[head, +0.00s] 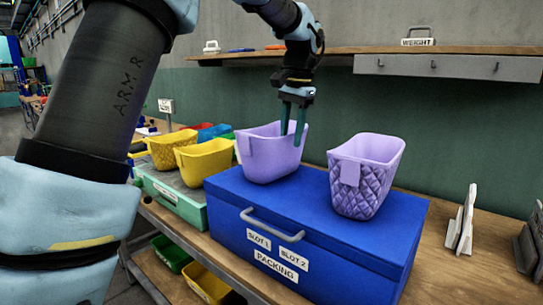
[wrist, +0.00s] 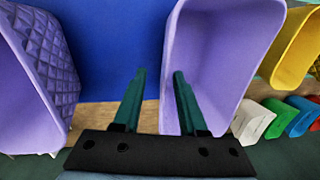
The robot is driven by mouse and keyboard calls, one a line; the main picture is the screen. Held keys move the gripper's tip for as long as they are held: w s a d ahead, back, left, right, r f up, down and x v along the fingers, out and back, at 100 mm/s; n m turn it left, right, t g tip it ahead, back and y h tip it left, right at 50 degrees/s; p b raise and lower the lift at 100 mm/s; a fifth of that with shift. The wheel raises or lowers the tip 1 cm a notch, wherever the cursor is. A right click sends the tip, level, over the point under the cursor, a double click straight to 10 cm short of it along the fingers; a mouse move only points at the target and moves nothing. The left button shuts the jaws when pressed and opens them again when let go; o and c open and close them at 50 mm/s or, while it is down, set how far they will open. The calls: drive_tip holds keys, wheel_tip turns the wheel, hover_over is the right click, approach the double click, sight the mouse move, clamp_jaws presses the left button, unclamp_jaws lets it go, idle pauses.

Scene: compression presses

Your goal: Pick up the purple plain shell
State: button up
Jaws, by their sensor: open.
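The purple plain shell (head: 262,160) is an open, smooth-sided bin standing upright on the left part of the blue packing box (head: 320,262). It also shows in the wrist view (wrist: 215,60), where I look into its open top. My gripper (head: 293,128) is open and points down at the shell's right rim. In the wrist view the gripper's fingers (wrist: 158,72) lie to either side of the shell's near wall, one over the inside and one outside. Whether either finger touches the wall cannot be told.
A purple quilted shell (head: 362,190) stands on the right part of the blue box, with a gap between. Yellow shells (head: 203,162) stand to the left on a green box (head: 172,197). A shelf (head: 345,55) runs along the wall behind. White upright plates (head: 462,222) stand right.

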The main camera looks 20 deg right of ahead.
drive_tip(key=p, duration=0.2)
hover_over(284, 177)
drive_tip(key=f, duration=0.7)
drive_tip(key=shift+s+d, duration=0.1)
drive_tip(key=shift+s, duration=0.1)
clamp_jaws()
idle(0.9)
